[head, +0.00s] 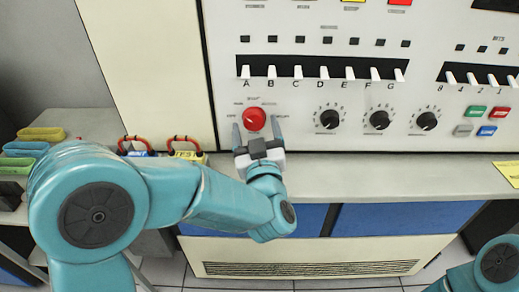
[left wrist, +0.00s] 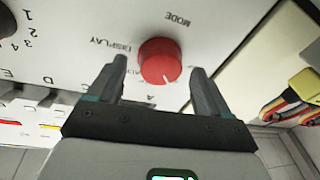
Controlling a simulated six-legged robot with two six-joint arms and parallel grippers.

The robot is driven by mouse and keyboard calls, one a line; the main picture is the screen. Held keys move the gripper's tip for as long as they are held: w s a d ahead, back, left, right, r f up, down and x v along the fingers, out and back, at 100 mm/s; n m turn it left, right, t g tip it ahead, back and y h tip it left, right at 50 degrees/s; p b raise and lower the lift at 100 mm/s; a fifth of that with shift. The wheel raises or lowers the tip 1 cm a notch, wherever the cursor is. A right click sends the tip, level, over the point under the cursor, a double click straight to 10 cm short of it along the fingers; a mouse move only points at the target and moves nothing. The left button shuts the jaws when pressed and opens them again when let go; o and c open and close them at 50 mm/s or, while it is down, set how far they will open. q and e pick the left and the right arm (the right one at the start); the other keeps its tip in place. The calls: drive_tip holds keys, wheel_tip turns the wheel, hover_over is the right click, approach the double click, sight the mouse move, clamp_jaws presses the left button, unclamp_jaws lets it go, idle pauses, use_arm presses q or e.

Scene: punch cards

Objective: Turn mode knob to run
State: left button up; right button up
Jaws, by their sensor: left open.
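The red mode knob (head: 254,119) is on the white control panel, below the row of lettered switches at its left end. My left gripper (head: 256,132) is open, with one finger on each side of the knob. In the left wrist view the knob (left wrist: 160,61) lies between and just beyond the fingertips of my left gripper (left wrist: 160,72). I cannot tell whether the fingers touch it. A white mark shows on the knob's rim in that view. The words MODE and DISPLAY are printed near it. My right gripper is not in view; only part of my right arm shows.
Black dials (head: 379,120) sit to the right of the knob. White lettered switches (head: 323,72) run above it. Coloured buttons (head: 487,131) are at the right. A grey ledge (head: 390,180) runs below the panel. Blocks with red handles (head: 187,151) stand to the left.

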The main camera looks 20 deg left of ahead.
use_arm(q)
drive_tip(key=b+v, duration=0.3)
drive_tip(key=v, duration=1.2)
drive_tip(key=shift+s+d, duration=0.2)
drive_tip(key=shift+s, duration=0.15)
